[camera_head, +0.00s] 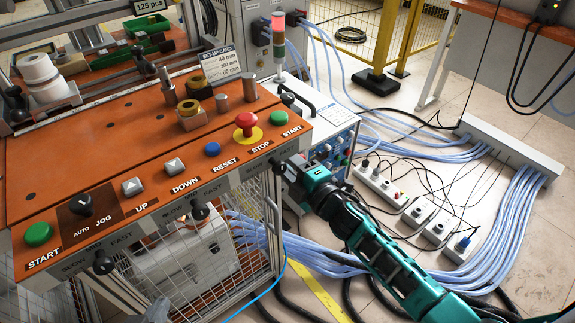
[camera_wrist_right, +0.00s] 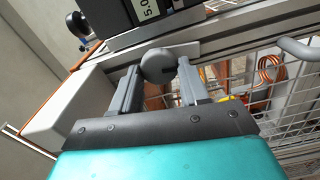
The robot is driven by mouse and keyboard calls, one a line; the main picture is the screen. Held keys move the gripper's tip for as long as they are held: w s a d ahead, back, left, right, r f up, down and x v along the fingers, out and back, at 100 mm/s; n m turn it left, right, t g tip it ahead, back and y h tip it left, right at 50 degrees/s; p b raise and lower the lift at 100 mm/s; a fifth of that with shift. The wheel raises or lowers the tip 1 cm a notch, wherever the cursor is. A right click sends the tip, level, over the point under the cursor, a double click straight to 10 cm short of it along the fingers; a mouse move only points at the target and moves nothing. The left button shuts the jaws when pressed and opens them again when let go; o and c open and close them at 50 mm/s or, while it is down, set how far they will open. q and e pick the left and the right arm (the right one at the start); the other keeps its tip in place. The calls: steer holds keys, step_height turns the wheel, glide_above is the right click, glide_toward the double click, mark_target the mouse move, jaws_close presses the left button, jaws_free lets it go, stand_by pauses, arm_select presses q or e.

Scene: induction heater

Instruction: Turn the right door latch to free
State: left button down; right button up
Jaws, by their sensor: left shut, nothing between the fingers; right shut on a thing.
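The door latch (camera_wrist_right: 158,66) shows in the right wrist view as a round grey knob against a metal frame bar. My right gripper (camera_wrist_right: 157,82) has one finger on each side of the knob and is shut on it. In the head view my teal right arm comes in from the lower right, and its gripper (camera_head: 288,167) reaches the right end of the orange console. The fingertips and latch are hard to make out there. A dark tip at the bottom edge appears to be my left gripper (camera_head: 157,312), shut and empty, apart from the console.
The orange console (camera_head: 105,125) carries buttons and a red stop knob (camera_head: 246,122). Black knobs (camera_head: 103,262) project from its front edge. A wire mesh cage (camera_head: 245,255) is below. Blue hoses (camera_head: 330,262) and power strips (camera_head: 382,188) lie on the floor to the right.

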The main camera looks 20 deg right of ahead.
arm_select(q)
steer(key=shift+w, duration=0.2)
arm_select(e)
steer(key=shift+f+n, duration=0.1)
steer(key=shift+n, duration=0.6)
arm_select(q)
steer(key=shift+d+r, duration=0.1)
steer(key=shift+r, duration=0.05)
arm_select(e)
steer(key=shift+n, duration=0.3)
steer(key=o, duration=1)
arm_select(q)
steer(key=shift+s+f, duration=0.25)
steer(key=shift+f, duration=0.1)
steer(key=shift+r, duration=0.3)
arm_select(e)
steer(key=v, duration=1.3)
arm_select(q)
steer(key=shift+a, duration=0.2)
